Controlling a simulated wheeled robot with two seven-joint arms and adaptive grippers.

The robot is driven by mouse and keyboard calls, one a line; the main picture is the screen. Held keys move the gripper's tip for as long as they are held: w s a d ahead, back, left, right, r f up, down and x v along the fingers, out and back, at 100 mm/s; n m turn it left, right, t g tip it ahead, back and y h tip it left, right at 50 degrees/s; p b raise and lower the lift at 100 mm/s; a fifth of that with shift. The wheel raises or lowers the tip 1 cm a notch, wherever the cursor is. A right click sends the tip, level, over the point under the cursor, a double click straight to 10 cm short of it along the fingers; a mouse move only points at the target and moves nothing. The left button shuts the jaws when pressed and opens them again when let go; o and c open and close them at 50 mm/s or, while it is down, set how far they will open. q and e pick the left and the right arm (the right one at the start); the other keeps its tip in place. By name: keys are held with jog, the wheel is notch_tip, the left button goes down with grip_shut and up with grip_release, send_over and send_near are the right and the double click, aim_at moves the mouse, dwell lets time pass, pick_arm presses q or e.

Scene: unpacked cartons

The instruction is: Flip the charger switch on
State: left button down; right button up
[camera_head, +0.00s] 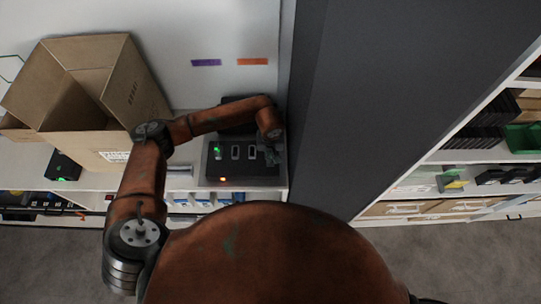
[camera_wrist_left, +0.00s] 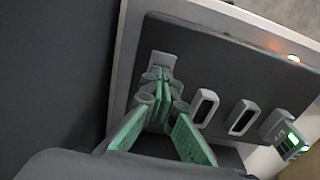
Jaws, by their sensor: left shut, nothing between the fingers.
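The charger is a dark box (camera_head: 243,172) on the white shelf. It has two empty slots, a battery block with a green light (camera_head: 217,150) and an orange light (camera_head: 222,180) at its front edge. In the left wrist view the charger's dark top (camera_wrist_left: 210,58) fills the middle, with the green-lit block (camera_wrist_left: 288,140) at the right. A small light grey switch (camera_wrist_left: 162,58) sits at its left end, partly covered by my fingers. My left gripper (camera_head: 271,154) is shut and empty; its fingertips (camera_wrist_left: 157,76) are at the switch. I cannot tell whether they touch it. My right gripper is out of view.
A tall dark grey panel (camera_head: 375,90) stands close to the right of the charger. An open carton (camera_head: 90,90) and a black device with a green light (camera_head: 62,165) are at the left. Stocked shelves (camera_head: 460,165) stand at the far right.

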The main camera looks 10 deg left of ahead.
pick_arm(q)
jog(key=r, duration=0.4)
jog(key=shift+w+a+r+p, duration=0.1)
jog(key=shift+w+r+p, duration=0.25)
jog(key=shift+p, duration=0.05)
notch_tip(320, 180, up, 9)
jog(key=w+b, duration=0.1)
jog(key=b, duration=0.2)
jog(key=shift+r, duration=0.15)
